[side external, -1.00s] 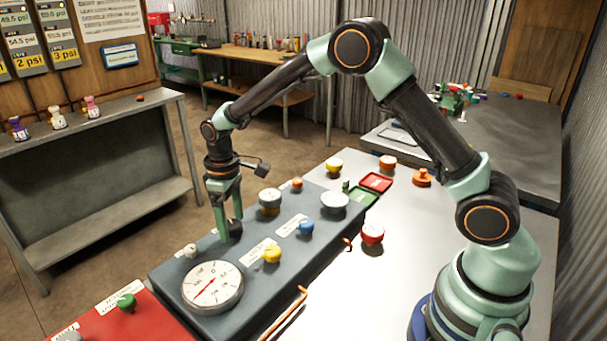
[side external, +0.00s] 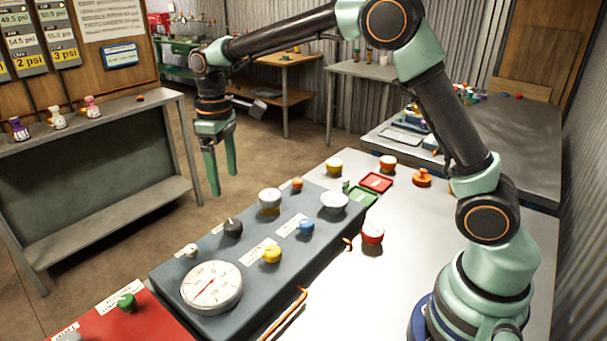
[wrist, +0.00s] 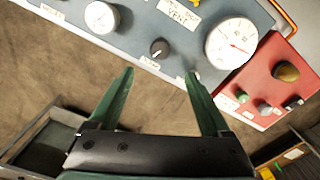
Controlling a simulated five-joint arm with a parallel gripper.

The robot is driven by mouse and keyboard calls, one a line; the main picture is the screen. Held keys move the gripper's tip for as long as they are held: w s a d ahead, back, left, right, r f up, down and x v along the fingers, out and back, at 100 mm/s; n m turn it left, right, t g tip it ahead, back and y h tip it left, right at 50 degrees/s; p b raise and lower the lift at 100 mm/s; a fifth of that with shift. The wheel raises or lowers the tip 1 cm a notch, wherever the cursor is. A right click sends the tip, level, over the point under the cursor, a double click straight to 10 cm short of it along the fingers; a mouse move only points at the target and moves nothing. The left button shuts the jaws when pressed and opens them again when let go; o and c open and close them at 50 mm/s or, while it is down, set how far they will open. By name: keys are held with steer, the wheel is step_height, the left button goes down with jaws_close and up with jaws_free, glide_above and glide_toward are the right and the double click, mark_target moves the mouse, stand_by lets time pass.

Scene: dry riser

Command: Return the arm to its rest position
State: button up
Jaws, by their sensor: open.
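My gripper (side external: 220,183) is open and empty in the side external view, its green fingers pointing down above the floor, beyond the far edge of the grey-blue control panel (side external: 190,262). In the wrist view my gripper (wrist: 160,75) shows both fingers spread, with nothing between them. A black knob (side external: 233,228) stands on the panel, apart from the fingers; it also shows in the wrist view (wrist: 159,47). The arm is raised and stretched out to the left over the panel.
A round white gauge (side external: 212,287) and yellow knob (side external: 271,254) are on the panel. A red panel (side external: 150,318) adjoins at front left. A grey shelf (side external: 100,120) stands left, with floor between.

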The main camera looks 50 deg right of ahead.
steer(key=shift+r, duration=0.1)
steer(key=s+d+r+m+t, duration=0.25)
steer(key=s+d+r, duration=0.25)
steer(key=s+r, duration=0.35)
steer(key=s+d+f+m+t, duration=0.2)
steer(key=s+d+t, duration=0.1)
steer(key=s, duration=0.8)
steer(key=shift+f, duration=0.2)
